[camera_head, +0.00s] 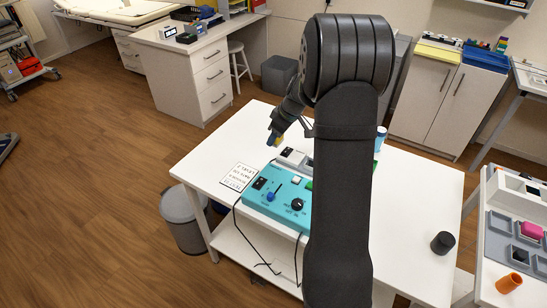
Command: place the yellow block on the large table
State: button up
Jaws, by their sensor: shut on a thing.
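The gap between block and table top cannot be judged well. My dark arm stands in front and hides the middle of the table.
A teal control box (262,212) with knobs and switches stands below my gripper, with a printed card (238,177) to its left. A black cylinder (442,243) stands on the right part of the table. The table top around it is clear. A smaller table with grey trays (497,249) is at right.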

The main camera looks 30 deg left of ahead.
send_over(244, 158)
jog(key=d, duration=0.2)
notch_tip(244, 158, down, 6)
jog(key=shift+a+f, duration=0.15)
jog(key=shift+f, duration=0.1)
jog(key=shift+a+f, duration=0.1)
jog(key=shift+f, duration=1.95)
jog(key=shift+f, duration=0.15)
jog(key=o, duration=1)
jog(key=v, duration=1.2)
